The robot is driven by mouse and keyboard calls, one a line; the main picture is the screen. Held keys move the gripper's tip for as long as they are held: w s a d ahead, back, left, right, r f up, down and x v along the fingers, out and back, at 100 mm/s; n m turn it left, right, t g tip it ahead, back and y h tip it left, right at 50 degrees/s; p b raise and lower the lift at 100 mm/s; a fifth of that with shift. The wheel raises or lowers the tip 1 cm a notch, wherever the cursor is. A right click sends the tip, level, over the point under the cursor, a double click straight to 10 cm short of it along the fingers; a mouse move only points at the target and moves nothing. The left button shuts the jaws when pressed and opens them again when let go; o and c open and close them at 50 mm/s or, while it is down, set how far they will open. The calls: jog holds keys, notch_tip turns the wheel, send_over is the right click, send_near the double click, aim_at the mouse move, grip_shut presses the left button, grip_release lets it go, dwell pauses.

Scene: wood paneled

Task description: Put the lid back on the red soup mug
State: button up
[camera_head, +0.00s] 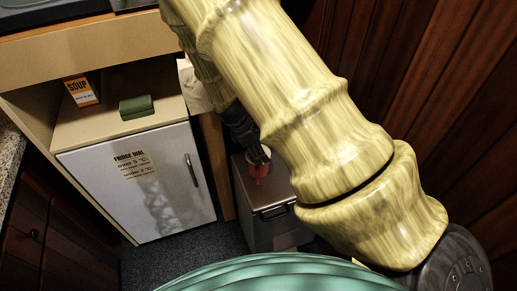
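A small red object (258,170), which looks like the red soup mug, stands on top of the grey metal cabinet (272,190). It is small and partly hidden by my gripper and arm. My dark gripper (254,153) points down right at the red object, over it or touching it; I cannot tell which. Its fingers are too small and dark to tell whether they are open or shut. I cannot make out a lid; one may be hidden behind the gripper or arm.
A white fridge (150,195) stands to the left. On the surface above it are an orange soup box (82,92) and a green box (136,107). A wooden counter (95,52) runs above. A wood-paneled wall (425,75) closes off the right side.

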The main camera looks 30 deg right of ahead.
jog(key=o, duration=0.9)
jog(key=shift+c, duration=0.2)
jog(key=shift+r, duration=0.15)
jog(key=shift+r+p, duration=3.15)
jog(key=shift+r, duration=0.25)
jog(key=shift+c, duration=0.4)
grip_shut()
jog(key=shift+f+b, duration=0.8)
jog(key=shift+f, duration=1.1)
